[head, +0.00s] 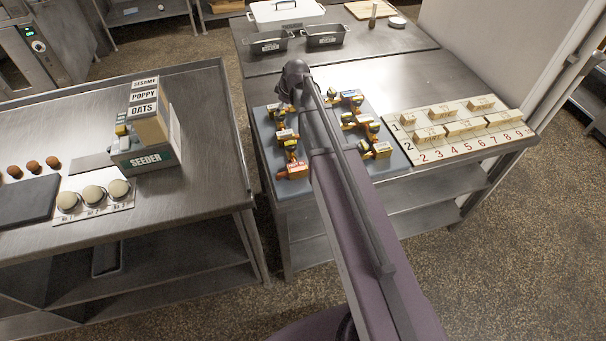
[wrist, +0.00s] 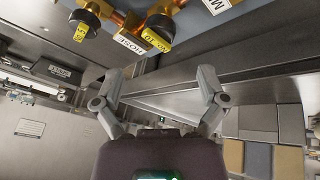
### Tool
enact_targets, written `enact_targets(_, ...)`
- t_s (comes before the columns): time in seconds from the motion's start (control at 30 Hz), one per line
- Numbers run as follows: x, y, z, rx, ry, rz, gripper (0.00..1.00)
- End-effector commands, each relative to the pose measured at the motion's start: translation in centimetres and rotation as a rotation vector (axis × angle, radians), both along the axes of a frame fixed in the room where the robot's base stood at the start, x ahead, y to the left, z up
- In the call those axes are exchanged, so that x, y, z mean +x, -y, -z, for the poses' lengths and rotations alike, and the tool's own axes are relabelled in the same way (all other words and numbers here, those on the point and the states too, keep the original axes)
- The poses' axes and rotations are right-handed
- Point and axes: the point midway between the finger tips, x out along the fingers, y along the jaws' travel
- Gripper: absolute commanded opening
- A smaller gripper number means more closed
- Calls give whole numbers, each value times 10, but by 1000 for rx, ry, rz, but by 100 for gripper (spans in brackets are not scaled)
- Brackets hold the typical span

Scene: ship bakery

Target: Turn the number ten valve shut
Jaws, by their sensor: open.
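The valve board (head: 258,125) lies on the steel table, with several brass valves carrying yellow tags and white labels in two groups. My arm crosses between the groups and hides part of the board. My gripper (head: 293,82) is at the board's far edge. In the wrist view my gripper (wrist: 160,75) is open and empty, its fingers spread apart. Beyond them at the top is a dark-handled valve (wrist: 160,20) with a yellow tag (wrist: 157,40) that seems to read 10, beside a HOSE label (wrist: 128,41). Another dark knob (wrist: 85,22) with a yellow tag is left of it. Neither is touched.
A numbered board with wooden blocks (head: 420,152) lies right of the valves. Dark loaf tins (head: 325,40) and a white lidded box (head: 285,14) stand behind. A seeder box (head: 146,160) is on the left table. Floor (head: 500,240) is free at right.

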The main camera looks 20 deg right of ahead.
Motion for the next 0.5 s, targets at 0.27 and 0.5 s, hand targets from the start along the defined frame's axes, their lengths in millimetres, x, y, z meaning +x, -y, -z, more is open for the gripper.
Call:
enact_targets(0.27, -12, 4, -28, 0, 0, 1, 92)
enact_targets(0.5, -20, 7, -46, 0, 0, 1, 92)
